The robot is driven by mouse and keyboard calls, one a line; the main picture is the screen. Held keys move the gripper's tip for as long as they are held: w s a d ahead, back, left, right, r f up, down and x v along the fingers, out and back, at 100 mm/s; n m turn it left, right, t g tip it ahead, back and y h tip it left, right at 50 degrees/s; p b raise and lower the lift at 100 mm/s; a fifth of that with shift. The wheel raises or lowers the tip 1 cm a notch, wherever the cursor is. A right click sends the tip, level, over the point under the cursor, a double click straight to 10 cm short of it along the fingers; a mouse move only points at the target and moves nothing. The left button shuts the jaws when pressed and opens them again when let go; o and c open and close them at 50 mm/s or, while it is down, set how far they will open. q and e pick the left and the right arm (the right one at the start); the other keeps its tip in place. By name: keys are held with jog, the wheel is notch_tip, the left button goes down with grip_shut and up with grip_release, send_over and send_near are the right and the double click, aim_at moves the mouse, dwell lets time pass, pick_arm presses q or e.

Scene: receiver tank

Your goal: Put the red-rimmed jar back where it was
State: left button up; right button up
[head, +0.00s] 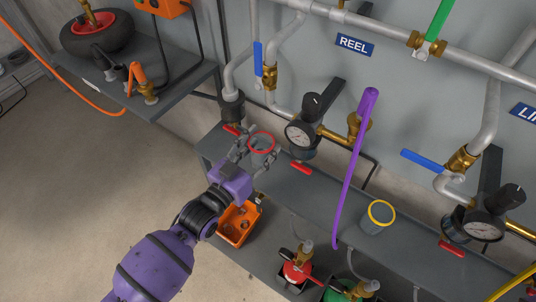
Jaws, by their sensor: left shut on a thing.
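The red-rimmed jar (262,142) is a grey cup with a red ring around its top. It is over the left part of the long grey shelf (330,212), under a pipe end. My left gripper (254,151) is shut on the jar, with its dark fingers on the jar's near and left sides. The fingers hide part of the jar's wall. I cannot tell whether its bottom touches the shelf. My right gripper is not in view.
A yellow-rimmed jar (377,217) stands farther right on the shelf. An orange bin (238,223) sits below my gripper. A side bench (145,75) is at upper left.

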pick_arm(q)
jog(key=shift+w+d+f+b, duration=0.3)
jog(key=shift+w+f, duration=0.3)
jog(key=shift+f, duration=0.8)
jog(key=shift+w+d+f+b, duration=0.25)
jog(key=shift+w+f, duration=0.4)
jog(key=shift+f, duration=0.8)
jog(key=shift+w+d+f+b, duration=0.2)
jog(key=shift+w+d+f, duration=0.3)
jog(key=shift+f, duration=0.9)
jog(key=shift+w+a, duration=0.1)
jog(key=shift+a, duration=0.05)
jog(key=shift+f, duration=0.1)
jog(key=o, duration=0.9)
jog(key=shift+f, duration=0.15)
jog(key=o, duration=0.4)
jog(key=shift+o, duration=0.2)
jog(key=shift+r, duration=0.25)
jog(key=v, duration=1.2)
